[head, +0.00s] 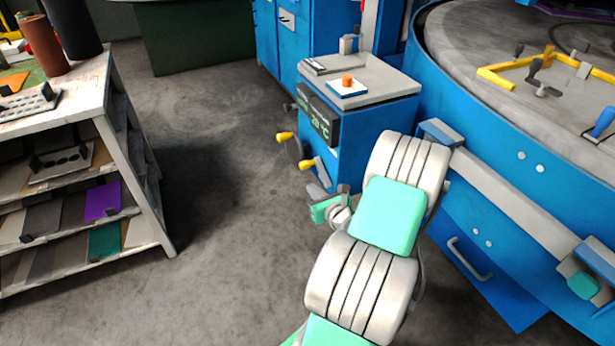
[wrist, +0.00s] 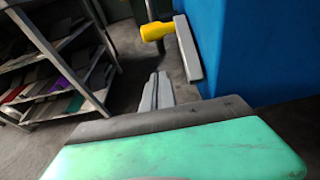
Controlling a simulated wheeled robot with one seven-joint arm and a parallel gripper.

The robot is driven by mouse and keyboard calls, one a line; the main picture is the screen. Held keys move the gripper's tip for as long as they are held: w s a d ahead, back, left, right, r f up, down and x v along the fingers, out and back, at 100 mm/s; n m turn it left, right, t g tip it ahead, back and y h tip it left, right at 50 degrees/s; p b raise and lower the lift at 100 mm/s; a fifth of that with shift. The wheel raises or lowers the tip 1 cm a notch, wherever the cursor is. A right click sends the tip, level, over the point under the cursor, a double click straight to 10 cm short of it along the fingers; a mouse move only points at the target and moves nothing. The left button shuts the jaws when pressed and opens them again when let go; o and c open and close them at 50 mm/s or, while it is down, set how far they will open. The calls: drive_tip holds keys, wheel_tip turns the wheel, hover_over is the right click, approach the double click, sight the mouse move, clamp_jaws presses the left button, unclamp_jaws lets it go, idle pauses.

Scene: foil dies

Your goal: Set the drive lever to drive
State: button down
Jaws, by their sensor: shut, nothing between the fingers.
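Two levers with yellow grips are on the left side of the blue cabinet: an upper one (head: 285,136) and a lower one (head: 307,164). I cannot tell from a label which is the drive lever. In the wrist view one yellow grip (wrist: 156,31) stands beside a grey bar (wrist: 188,50) at the blue wall. My gripper (wrist: 157,78) is shut and empty, its grey fingers together below the yellow grip, apart from it in the picture. In the head view my wrist partly hides the area below the lower lever.
The blue cabinet (head: 345,140) carries a display reading about 20 °C and an orange knob (head: 347,80) on top. A large round blue machine (head: 500,140) stands at right. A shelf rack (head: 150,200) stands at left, with clear floor (head: 220,230) between.

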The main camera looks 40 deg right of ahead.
drive_tip(key=w+r, duration=0.1)
drive_tip(key=w+d, duration=0.1)
drive_tip(key=w, duration=0.1)
drive_tip(key=w+r, duration=0.1)
drive_tip(key=shift+w+d+r, duration=0.15)
drive_tip(key=shift+w+r, duration=0.15)
drive_tip(key=shift+s+d+b, duration=0.1)
drive_tip(key=shift+d+b, duration=0.1)
drive_tip(key=shift+b, duration=0.1)
drive_tip(key=shift+a, duration=0.1)
